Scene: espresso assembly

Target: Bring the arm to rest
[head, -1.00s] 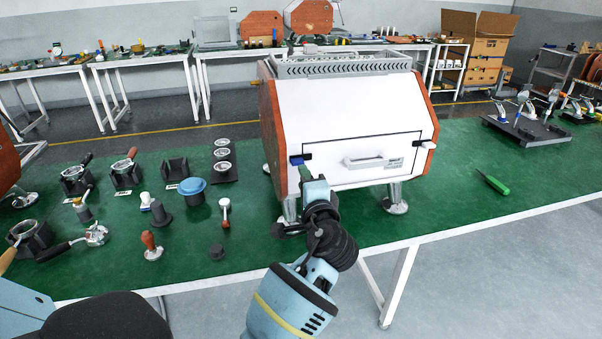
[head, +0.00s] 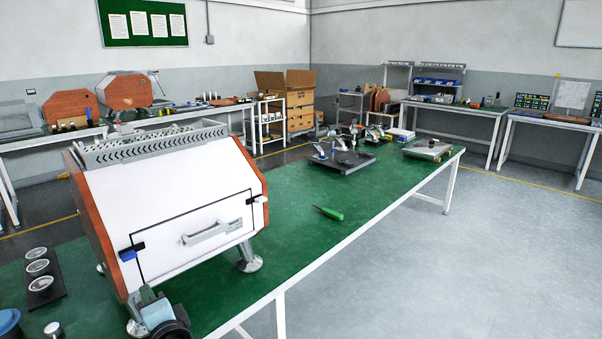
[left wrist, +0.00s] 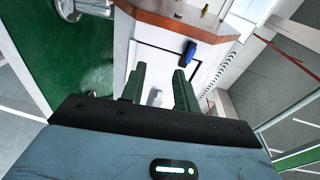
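My left gripper (left wrist: 158,88) is open in the left wrist view, its two dark green fingers apart with nothing held between them. In the head view, part of my left gripper (head: 150,305) shows at the bottom edge, in front of the lower left of the white espresso machine (head: 190,180). The machine's blue latch (head: 132,252) is above it. In the left wrist view the blue latch (left wrist: 190,53) is beyond the right finger, apart from it. My right gripper is in neither view.
The green table (head: 350,190) carries a green-handled tool (head: 328,213) and a dark tray (head: 340,158) with metal parts. A dark stand with several round baskets (head: 40,283) is left of the machine. Free floor (head: 460,250) lies to the right.

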